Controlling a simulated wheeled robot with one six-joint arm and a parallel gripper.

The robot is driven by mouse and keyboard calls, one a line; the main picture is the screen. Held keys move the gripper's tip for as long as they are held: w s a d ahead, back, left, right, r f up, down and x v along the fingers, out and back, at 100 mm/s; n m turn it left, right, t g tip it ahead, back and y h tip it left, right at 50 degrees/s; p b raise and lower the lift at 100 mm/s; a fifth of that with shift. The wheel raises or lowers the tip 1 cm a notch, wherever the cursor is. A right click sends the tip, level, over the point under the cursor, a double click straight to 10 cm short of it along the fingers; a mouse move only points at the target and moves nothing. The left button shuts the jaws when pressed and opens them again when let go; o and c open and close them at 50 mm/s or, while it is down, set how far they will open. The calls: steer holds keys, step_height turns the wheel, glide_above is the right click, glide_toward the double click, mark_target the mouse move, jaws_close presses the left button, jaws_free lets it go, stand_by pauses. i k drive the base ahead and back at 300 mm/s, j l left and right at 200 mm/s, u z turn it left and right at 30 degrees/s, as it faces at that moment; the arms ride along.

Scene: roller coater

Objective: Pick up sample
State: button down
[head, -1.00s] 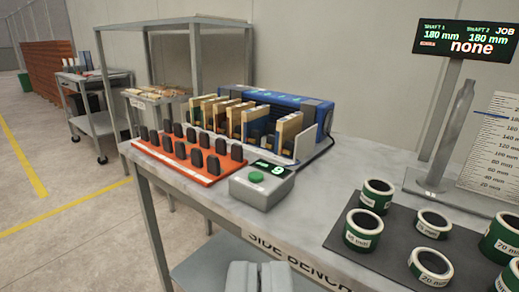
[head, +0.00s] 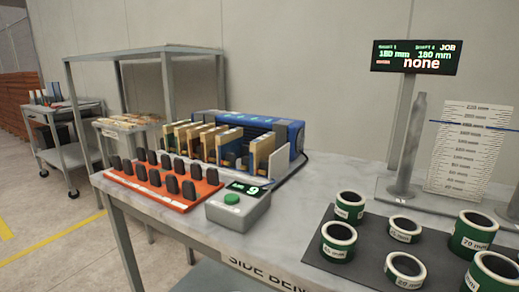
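Several upright wood-toned and pale panels (head: 228,146), possibly the samples, stand in a row in front of a blue machine (head: 290,133) on the side bench (head: 330,178). Which of them is the task's sample I cannot tell. Flat light-wood pieces (head: 128,119) lie on a rack behind the bench's left end. My gripper is out of view below the picture, so its fingers and anything in them are hidden.
A red-orange board (head: 157,193) with several black knobs and a grey box (head: 238,208) with a green button and a "9" display line the front edge. Green-white rings (head: 339,239) sit on a dark mat at right. A sign (head: 416,57) reads "none". A cart (head: 67,150) stands far left.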

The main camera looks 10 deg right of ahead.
mark_target(261, 148)
steer(key=i+j, duration=0.2)
steer(key=i, duration=0.2)
steer(key=i+j, duration=0.15)
steer(key=i, duration=0.25)
steer(key=i+j, duration=0.2)
steer(key=i, duration=0.2)
steer(key=z, duration=0.05)
